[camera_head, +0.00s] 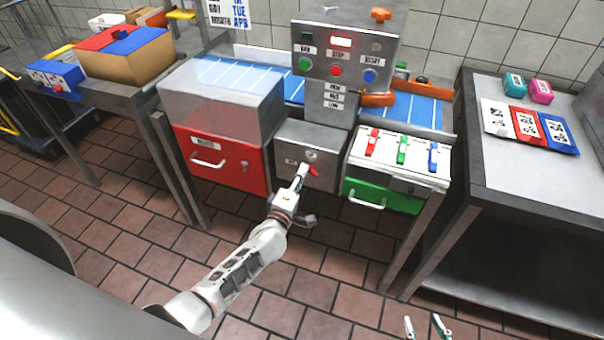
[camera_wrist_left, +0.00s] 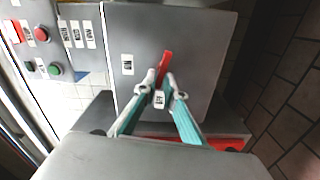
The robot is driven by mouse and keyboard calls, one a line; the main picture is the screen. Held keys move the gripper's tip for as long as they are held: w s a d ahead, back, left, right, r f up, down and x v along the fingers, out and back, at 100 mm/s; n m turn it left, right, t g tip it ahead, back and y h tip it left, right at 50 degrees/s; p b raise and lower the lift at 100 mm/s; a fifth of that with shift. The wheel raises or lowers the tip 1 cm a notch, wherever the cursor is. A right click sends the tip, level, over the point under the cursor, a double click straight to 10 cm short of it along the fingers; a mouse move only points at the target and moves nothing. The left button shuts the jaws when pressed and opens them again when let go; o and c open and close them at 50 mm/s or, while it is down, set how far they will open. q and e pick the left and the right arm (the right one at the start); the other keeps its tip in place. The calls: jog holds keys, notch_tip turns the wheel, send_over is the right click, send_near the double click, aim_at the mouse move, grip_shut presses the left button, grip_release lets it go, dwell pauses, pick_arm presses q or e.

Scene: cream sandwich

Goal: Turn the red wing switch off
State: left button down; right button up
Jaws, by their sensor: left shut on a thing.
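The red wing switch (camera_head: 314,171) is on the front of a grey metal box (camera_head: 290,138) in the middle of the head view. In the left wrist view the red wing switch (camera_wrist_left: 166,60) sticks up from between my fingertips at a slight tilt. My left gripper (camera_head: 303,170) is at the switch, and its two fingers, also in the left wrist view (camera_wrist_left: 166,82), are shut on it. They partly hide the switch. Small labels sit beside it, too small to read surely. My right gripper (camera_head: 425,325) shows only its fingertips at the bottom edge, apart and empty.
A red drawer (camera_head: 220,160) is left of the switch box and a green drawer (camera_head: 382,195) is right of it. Above is a control panel (camera_head: 340,60) with coloured buttons. A side table (camera_head: 530,170) stands at the right. The tiled floor in front is clear.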

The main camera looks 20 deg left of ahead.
pick_arm(q)
jog(key=shift+s+d+f+n, duration=0.1)
jog(key=shift+d+f+n, duration=0.1)
jog(key=shift+n, duration=0.7)
dwell(0.6)
dwell(0.3)
jog(key=c, duration=2.2)
grip_release()
jog(key=shift+a, duration=0.1)
jog(key=s, duration=1.2)
jog(key=shift+a+r, duration=0.1)
jog(key=shift+a, duration=0.1)
